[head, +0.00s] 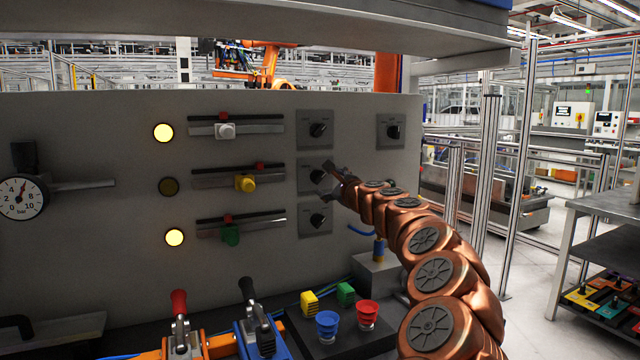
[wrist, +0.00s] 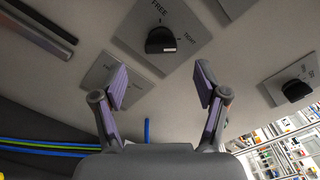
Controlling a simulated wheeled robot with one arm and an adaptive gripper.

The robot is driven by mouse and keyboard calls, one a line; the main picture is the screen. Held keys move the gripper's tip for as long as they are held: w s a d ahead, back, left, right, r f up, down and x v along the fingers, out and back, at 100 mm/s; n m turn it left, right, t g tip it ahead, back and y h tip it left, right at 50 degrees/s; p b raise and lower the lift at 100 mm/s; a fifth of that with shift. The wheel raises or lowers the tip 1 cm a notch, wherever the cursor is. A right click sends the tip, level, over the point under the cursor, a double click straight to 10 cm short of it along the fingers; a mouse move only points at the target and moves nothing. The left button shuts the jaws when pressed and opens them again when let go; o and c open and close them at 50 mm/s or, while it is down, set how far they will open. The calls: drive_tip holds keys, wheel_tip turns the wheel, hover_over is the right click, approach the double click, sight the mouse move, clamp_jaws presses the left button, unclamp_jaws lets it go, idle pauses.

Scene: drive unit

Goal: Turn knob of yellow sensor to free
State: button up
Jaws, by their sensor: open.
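The yellow sensor (head: 245,183) sits on a dark horizontal rail on the grey panel, in the middle of three rows. Its dark knob (head: 317,176) is on a grey plate to the right of the rail, partly hidden by my gripper. My gripper (head: 332,181) is open and empty, close in front of that plate. In the wrist view the black knob (wrist: 160,40) lies ahead, above and between my spread fingers, and they do not touch it. Its plate reads FREE at the top and TIGHT at the right. I cannot clearly tell which label the knob points to.
Similar knobs sit above (head: 318,130), below (head: 318,220) and at the upper right (head: 393,131). The lamp (head: 169,187) in the yellow row is dark; the other two are lit. A metal shelf (head: 270,50) overhangs the panel. Clamps and colored parts stand below.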

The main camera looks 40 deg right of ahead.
sight(320, 178)
drive_tip(key=shift+x, duration=1.1)
drive_tip(key=shift+p+x, duration=0.5)
drive_tip(key=shift+x, duration=2.25)
drive_tip(key=c, duration=1.2)
